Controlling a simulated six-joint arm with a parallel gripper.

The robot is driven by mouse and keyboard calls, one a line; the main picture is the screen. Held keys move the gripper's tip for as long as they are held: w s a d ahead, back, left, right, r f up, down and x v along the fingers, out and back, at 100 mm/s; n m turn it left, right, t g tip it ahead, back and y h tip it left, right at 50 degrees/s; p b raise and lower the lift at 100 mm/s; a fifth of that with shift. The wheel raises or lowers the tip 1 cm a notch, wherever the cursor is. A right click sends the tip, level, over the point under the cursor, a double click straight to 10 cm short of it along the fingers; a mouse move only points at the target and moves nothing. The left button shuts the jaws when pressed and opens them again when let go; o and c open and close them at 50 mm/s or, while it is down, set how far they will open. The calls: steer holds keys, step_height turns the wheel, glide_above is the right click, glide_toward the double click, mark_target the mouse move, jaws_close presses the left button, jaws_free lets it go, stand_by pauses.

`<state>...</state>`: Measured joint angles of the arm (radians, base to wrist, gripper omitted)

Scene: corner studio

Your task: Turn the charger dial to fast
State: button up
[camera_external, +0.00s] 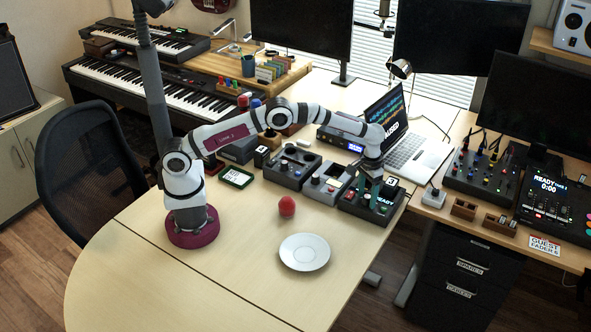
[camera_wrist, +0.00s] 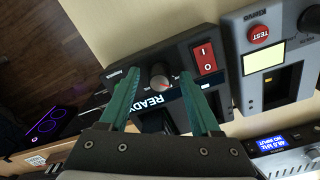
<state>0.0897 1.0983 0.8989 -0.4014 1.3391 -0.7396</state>
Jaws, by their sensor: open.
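The charger, a dark box with a lit READY display, stands near the table's right edge in the external view (camera_external: 353,206). The dial's setting marks are too small to read. My gripper (camera_wrist: 159,84) is open, its two green fingers apart on either side of the dial in the picture; I cannot tell whether they touch it. In the external view my gripper (camera_external: 375,186) is over the charger and hides part of it.
A grey unit with a red TEST button (camera_wrist: 258,33) stands next to the charger. Another box with knobs (camera_external: 292,167) is further left. A red ball (camera_external: 287,206) and a white plate (camera_external: 305,252) lie on the table. An open laptop (camera_external: 418,155) stands behind.

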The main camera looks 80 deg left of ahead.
jaws_close()
stand_by(0.5)
steer(key=m, duration=0.4)
steer(key=shift+r+m, duration=0.1)
steer(key=shift+m, duration=0.3)
steer(key=m, duration=0.5)
steer(key=shift+m, duration=0.3)
jaws_free()
